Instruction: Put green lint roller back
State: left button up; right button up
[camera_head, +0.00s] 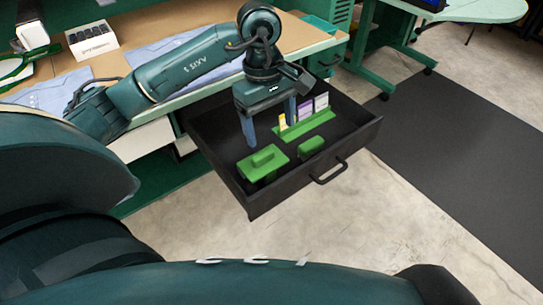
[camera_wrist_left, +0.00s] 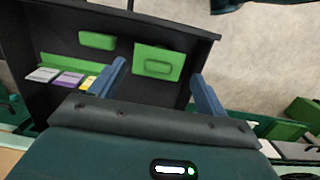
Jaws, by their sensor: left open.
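My left gripper (camera_head: 271,128) points down over the open black drawer (camera_head: 222,165), its two blue fingers apart with nothing between them. The left wrist view also shows its fingers (camera_wrist_left: 158,75) apart. In the drawer lie a green box-like piece with a raised grip (camera_head: 253,173) and a smaller green block (camera_head: 311,146). The raised-grip piece (camera_wrist_left: 150,65) shows beyond the fingertips in the left wrist view, the smaller block (camera_wrist_left: 97,40) beside it. I cannot tell for sure which green thing is the lint roller. My right gripper is not in view.
A green rack (camera_head: 308,124) with yellow, purple and white cards stands at the drawer's back. The drawer's handle (camera_head: 330,172) faces the open floor. The wooden worktop (camera_head: 140,30) holds folded blue cloth (camera_head: 165,50) and a white box (camera_head: 91,40). A dark mat (camera_head: 450,130) lies right.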

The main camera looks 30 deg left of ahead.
pick_arm(q)
jog(key=s+d+n+g+h, duration=0.2)
jog(key=s+d+h, duration=0.35)
jog(key=d, duration=0.35)
jog(key=s+d+n+g+h, duration=0.1)
jog(key=s+d+g+h, duration=0.1)
jog(key=s+d+h, duration=0.6)
jog(key=w+d+r+n+t+h, duration=0.35)
jog(key=r+n+t+h, duration=0.55)
jog(key=n, duration=0.8)
jog(key=w+a+f+n+t+y, duration=0.25)
jog(key=n+t+y, duration=0.35)
jog(key=n, duration=0.4)
jog(key=w+a+f+n+t+y, duration=0.1)
jog(key=a+n+t+y, duration=0.25)
jog(key=n+t, duration=0.5)
jog(key=s+a+f+n+g+y, duration=0.2)
jog(key=f+n+y, duration=0.2)
jog(key=f+n, duration=0.3)
jog(key=s+a+f+n+g+y, duration=0.2)
jog(key=f+n+y, duration=0.3)
jog(key=n, duration=0.5)
notch_tip(320, 180, down, 3)
jog(key=shift+s+a+r+g+y, duration=0.2)
jog(key=shift+s+a+g+y, duration=0.1)
jog(key=shift+s+g, duration=0.45)
jog(key=shift+s, duration=0.1)
